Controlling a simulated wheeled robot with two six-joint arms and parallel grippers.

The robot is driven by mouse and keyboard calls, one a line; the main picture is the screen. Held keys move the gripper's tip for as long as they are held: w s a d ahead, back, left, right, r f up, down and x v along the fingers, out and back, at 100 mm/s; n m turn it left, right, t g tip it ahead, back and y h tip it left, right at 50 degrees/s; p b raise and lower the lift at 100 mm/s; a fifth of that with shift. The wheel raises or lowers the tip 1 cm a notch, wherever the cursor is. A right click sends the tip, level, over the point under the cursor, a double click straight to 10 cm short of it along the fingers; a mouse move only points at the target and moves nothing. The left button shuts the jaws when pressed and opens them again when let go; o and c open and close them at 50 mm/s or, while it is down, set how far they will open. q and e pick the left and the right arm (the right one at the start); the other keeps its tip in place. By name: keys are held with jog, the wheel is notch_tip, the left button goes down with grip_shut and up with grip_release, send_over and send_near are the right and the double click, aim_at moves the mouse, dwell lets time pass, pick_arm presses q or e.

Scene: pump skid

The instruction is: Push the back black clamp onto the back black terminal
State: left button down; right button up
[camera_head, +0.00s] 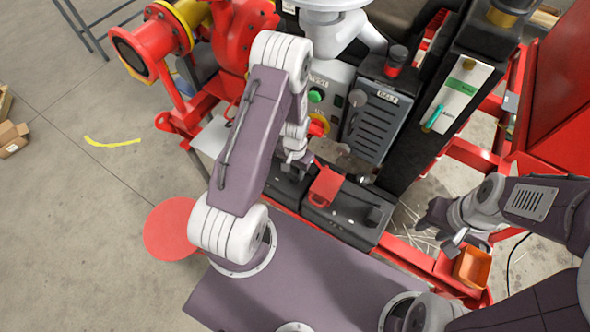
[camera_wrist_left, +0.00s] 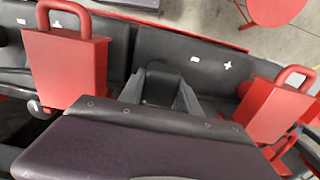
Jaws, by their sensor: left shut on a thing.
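In the left wrist view my left gripper (camera_wrist_left: 162,100) is shut on a black clamp (camera_wrist_left: 160,82), its fingers on either side of it. The clamp is over the black battery tops, between two red covers with loop handles, one at the left (camera_wrist_left: 66,68) and one at the right (camera_wrist_left: 272,108). White minus and plus marks show on the batteries. The black terminal under the clamp is hidden. In the head view my left gripper (camera_head: 298,166) is above the batteries (camera_head: 345,212), left of a red cover (camera_head: 325,187). My right gripper (camera_head: 436,218) is off to the right; its jaw opening is unclear.
A control panel with a green button (camera_head: 315,96) and a louvred grey box (camera_head: 376,118) stand behind the batteries. An orange bin (camera_head: 472,267) is on the red frame at the right. A red disc (camera_head: 171,228) is at the left. Floor at the far left is mostly clear.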

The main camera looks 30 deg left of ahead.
pick_arm(q)
jog(key=shift+f+b, duration=0.4)
jog(key=shift+f, duration=0.2)
jog(key=c, duration=0.8)
grip_release()
jog(key=shift+o, duration=0.2)
notch_tip(320, 180, up, 9)
jog(key=shift+r, duration=0.1)
